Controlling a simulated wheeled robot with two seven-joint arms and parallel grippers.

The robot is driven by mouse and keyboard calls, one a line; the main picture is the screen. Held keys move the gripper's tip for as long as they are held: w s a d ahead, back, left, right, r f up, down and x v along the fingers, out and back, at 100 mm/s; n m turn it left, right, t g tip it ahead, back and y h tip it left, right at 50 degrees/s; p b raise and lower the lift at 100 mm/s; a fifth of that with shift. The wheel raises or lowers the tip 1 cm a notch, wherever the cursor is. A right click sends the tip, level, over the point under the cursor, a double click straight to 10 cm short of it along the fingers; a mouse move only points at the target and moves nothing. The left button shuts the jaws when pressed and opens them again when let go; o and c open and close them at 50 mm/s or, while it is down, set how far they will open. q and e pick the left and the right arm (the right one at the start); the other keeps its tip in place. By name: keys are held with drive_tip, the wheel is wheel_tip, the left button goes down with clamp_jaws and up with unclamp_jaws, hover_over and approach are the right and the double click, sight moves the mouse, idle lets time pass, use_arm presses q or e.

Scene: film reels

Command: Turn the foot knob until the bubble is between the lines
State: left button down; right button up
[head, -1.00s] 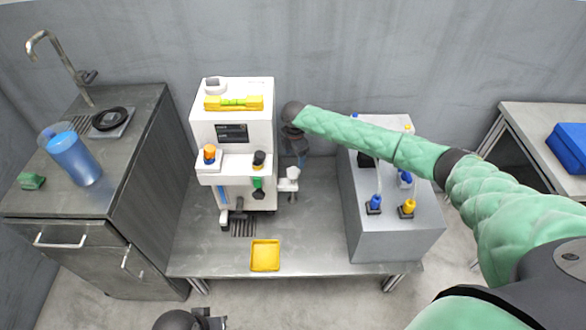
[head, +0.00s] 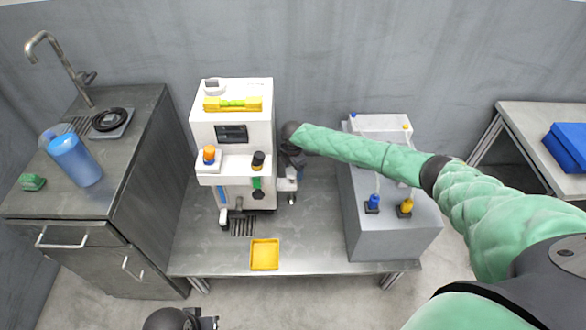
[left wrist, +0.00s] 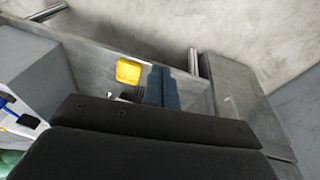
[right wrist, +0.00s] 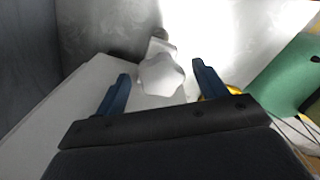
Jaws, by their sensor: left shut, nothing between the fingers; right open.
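The white machine (head: 250,135) stands on a metal table. A yellow level (head: 233,104) with a green vial lies on its top; the bubble is too small to read against the lines. A white lobed knob (right wrist: 161,76), apparently the foot knob, shows in the right wrist view. My right gripper (head: 294,158) is low at the machine's right side. In the right wrist view its blue fingers are open, one on each side of the knob; I cannot tell whether they touch it. My left gripper (left wrist: 161,84) is shut and empty, away from the machine at the head view's bottom.
A yellow tray (head: 265,255) lies at the table's front. A grey box (head: 390,235) with blue and yellow fittings stands right of the machine. A sink counter (head: 130,150) with a blue jug (head: 75,160) is at the left. Table space between machine and box is partly clear.

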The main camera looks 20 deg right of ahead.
drive_tip(key=c, duration=1)
drive_tip(key=shift+m+p, duration=0.45)
drive_tip(key=shift+m, duration=0.05)
drive_tip(key=shift+s+r+m+p, duration=0.1)
drive_tip(key=shift+m+p, duration=0.3)
drive_tip(key=shift+m, duration=0.2)
drive_tip(key=m+p, duration=0.4)
drive_tip(key=m, duration=0.1)
drive_tip(key=shift+s, duration=0.1)
drive_tip(key=m+p, duration=0.2)
drive_tip(key=m, duration=0.2)
use_arm(q)
drive_tip(key=s+a+f+g+y, duration=0.1)
drive_tip(key=a+f, duration=0.2)
drive_tip(key=f, duration=2.2)
drive_tip(key=shift+s+f+p, duration=0.2)
drive_tip(key=shift+f+p, duration=0.1)
use_arm(e)
drive_tip(key=shift+m, duration=0.4)
use_arm(q)
drive_tip(key=shift+a, duration=0.1)
